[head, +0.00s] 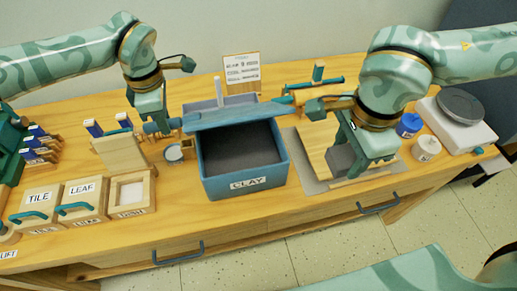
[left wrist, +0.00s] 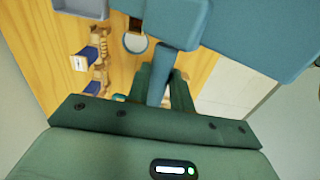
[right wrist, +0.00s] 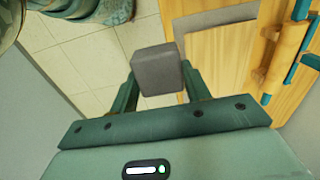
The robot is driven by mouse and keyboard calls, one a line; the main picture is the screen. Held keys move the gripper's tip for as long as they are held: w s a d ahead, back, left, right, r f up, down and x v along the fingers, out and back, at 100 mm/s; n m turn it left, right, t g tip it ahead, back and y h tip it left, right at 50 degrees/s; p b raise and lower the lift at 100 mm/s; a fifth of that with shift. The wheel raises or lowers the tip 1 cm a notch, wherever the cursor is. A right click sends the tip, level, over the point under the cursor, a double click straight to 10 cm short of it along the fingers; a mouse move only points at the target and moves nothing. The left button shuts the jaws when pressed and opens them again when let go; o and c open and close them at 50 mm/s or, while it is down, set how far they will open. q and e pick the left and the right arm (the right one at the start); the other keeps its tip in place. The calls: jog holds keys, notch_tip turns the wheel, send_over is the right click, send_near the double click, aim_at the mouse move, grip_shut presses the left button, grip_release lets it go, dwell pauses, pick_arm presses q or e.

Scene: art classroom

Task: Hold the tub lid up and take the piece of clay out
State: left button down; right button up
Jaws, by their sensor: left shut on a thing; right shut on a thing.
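The blue tub (head: 243,185) labelled CLAY stands mid-table, its dark inside showing no clay piece. Its blue lid (head: 235,114) is raised and tilted at the back of the tub. My left gripper (head: 158,126), left of the tub, is shut on the lid's tab; the lid (left wrist: 225,35) and its tab (left wrist: 160,75) show in the left wrist view. My right gripper (head: 350,165) is right of the tub, shut on a grey block of clay (head: 341,158). The clay (right wrist: 158,70) sits between the fingers in the right wrist view. Its height above the surface is unclear.
A wooden board on a grey mat (head: 310,180) lies beside the tub, under my right gripper. Blue and white jars (head: 410,125) and a scale (head: 458,122) stand further right. Boxes labelled TILE (head: 38,199) and LEAF (head: 82,189) stand at the left front.

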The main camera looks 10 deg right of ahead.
pick_arm(q)
jog(key=shift+s+f, duration=0.3)
jog(key=shift+f, duration=0.05)
pick_arm(e)
jog(key=shift+r, duration=0.2)
jog(key=shift+r+p, duration=0.15)
jog(key=shift+p, duration=0.15)
pick_arm(q)
notch_tip(320, 180, down, 6)
jog(key=s, duration=0.2)
jog(key=shift+b, duration=0.3)
pick_arm(e)
jog(key=shift+f, duration=0.35)
pick_arm(q)
jog(key=c, duration=1.1)
grip_release()
jog(key=shift+f, duration=0.1)
pick_arm(e)
jog(key=r+p, duration=0.2)
jog(key=r, duration=0.1)
jog(key=r+p, duration=0.3)
jog(key=shift+s, duration=0.2)
pick_arm(q)
notch_tip(320, 180, up, 7)
jog(key=shift+s+r, duration=0.1)
pick_arm(e)
jog(key=shift+f, duration=0.1)
